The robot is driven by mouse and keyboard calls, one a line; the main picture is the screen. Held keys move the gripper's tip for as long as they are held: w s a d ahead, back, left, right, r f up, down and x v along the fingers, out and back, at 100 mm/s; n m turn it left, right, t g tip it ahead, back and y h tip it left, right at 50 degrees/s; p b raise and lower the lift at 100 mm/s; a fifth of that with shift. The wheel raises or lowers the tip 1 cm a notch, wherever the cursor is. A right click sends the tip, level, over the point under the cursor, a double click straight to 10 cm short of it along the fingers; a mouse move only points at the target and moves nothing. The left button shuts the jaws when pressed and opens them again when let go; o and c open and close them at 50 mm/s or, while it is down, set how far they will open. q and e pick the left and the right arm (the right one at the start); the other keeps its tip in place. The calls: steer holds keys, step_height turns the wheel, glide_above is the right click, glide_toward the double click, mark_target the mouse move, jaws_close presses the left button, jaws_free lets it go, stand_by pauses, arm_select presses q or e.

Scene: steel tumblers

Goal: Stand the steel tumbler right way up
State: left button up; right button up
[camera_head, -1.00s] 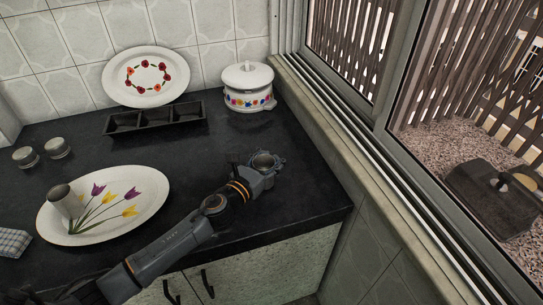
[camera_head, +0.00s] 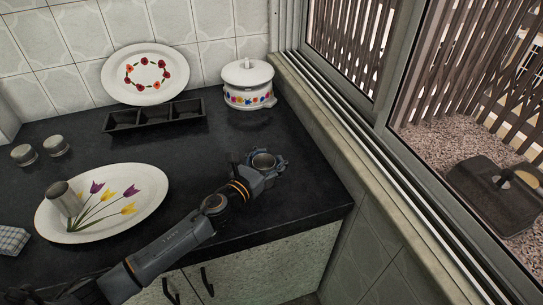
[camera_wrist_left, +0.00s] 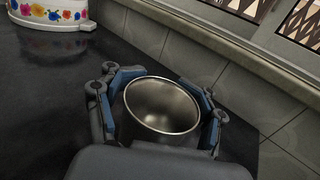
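A steel tumbler (camera_head: 263,161) is at the right part of the dark counter, mouth up, in the head view. In the left wrist view the tumbler (camera_wrist_left: 163,104) shows its round open mouth and empty inside, between the blue finger pads. My left gripper (camera_head: 266,163) has one finger on each side of it. In the left wrist view, the left gripper (camera_wrist_left: 163,100) has its pads very close to the wall, and I cannot tell whether they touch. The tumbler's base is hidden. My right gripper is not in view.
A tulip plate (camera_head: 140,190) with a tilted steel cup (camera_head: 64,199) lies at left. The window ledge (camera_head: 330,125) borders the right.

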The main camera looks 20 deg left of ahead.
arm_select(q)
steer(key=shift+o, duration=0.9)
steer(key=shift+s, duration=0.15)
steer(key=v, duration=1.1)
steer(key=shift+s+a, duration=0.2)
steer(key=shift+s, duration=0.2)
